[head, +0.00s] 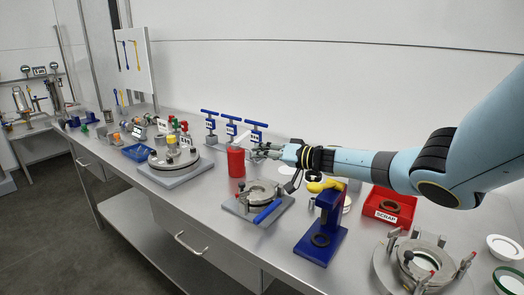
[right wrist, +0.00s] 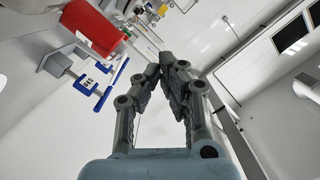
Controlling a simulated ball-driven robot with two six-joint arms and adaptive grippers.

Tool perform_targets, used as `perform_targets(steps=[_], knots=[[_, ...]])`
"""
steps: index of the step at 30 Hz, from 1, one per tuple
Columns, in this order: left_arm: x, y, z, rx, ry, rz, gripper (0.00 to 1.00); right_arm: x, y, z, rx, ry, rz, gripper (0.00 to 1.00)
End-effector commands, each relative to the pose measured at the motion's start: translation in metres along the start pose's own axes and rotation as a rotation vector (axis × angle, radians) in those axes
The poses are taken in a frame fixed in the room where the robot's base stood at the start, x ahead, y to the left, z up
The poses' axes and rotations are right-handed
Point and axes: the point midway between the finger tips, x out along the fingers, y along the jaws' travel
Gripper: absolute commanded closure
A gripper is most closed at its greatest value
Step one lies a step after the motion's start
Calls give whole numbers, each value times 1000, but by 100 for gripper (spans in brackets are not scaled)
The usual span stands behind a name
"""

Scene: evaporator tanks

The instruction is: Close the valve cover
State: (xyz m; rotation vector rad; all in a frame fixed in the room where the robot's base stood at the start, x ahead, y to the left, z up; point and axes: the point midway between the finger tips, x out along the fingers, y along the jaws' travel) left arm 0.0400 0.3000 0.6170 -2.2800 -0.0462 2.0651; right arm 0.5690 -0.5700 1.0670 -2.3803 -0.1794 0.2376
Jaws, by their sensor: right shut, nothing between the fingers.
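A round metal housing (head: 258,192) on a grey base plate stands mid-bench in the head view, with a blue handle (head: 267,212) at its front right. I cannot tell for certain which part is the valve cover. My right gripper (head: 262,152) is above and behind this housing, apart from it, beside a red cylinder (head: 236,162). In the right wrist view its fingers (right wrist: 168,66) meet at the tips, with nothing between them. The red cylinder also shows there (right wrist: 92,24). My left gripper is not in view.
Blue T-handled valves (head: 231,127) stand behind the red cylinder. A blue press (head: 322,230) with a yellow top, a red scrap tray (head: 389,206) and a clamped round flange (head: 425,262) are to the right. A larger round assembly (head: 175,158) is to the left.

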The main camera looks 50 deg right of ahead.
Motion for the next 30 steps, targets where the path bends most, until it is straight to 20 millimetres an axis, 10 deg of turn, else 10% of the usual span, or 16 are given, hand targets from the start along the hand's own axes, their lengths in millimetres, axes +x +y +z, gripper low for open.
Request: perform_targets(steps=[20,30], knots=[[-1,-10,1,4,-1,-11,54,0,0,1,2,0,-1,100],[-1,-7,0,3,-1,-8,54,-6,-30,-31,-4,-2,-2,100]])
